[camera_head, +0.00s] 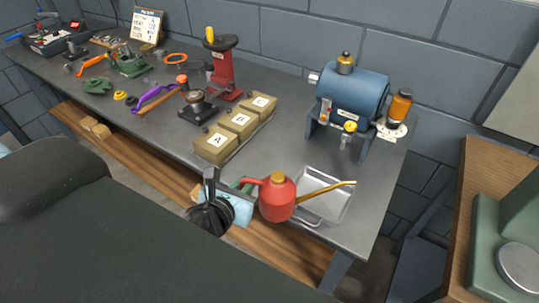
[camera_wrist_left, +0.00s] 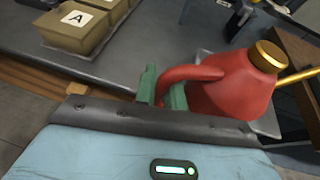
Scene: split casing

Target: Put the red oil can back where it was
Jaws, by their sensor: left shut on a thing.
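The red oil can (camera_head: 277,198) has a brass cap and a long brass spout pointing right. It appears upright at the front edge of the bench, in front of and partly over the metal tray (camera_head: 325,188). My left gripper (camera_head: 243,187) is shut on the can's handle. In the left wrist view the green fingertips (camera_wrist_left: 162,92) close around the handle of the oil can (camera_wrist_left: 230,88). Whether the can's base touches anything is hard to tell. My right gripper is not in view.
Boxes marked with letters (camera_head: 238,122) stand left of the tray on the grey bench (camera_head: 285,150). A blue tank (camera_head: 353,90) and an amber bottle (camera_head: 399,106) stand behind. A red press (camera_head: 221,68) and several tools fill the left. Bare bench lies between boxes and tank.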

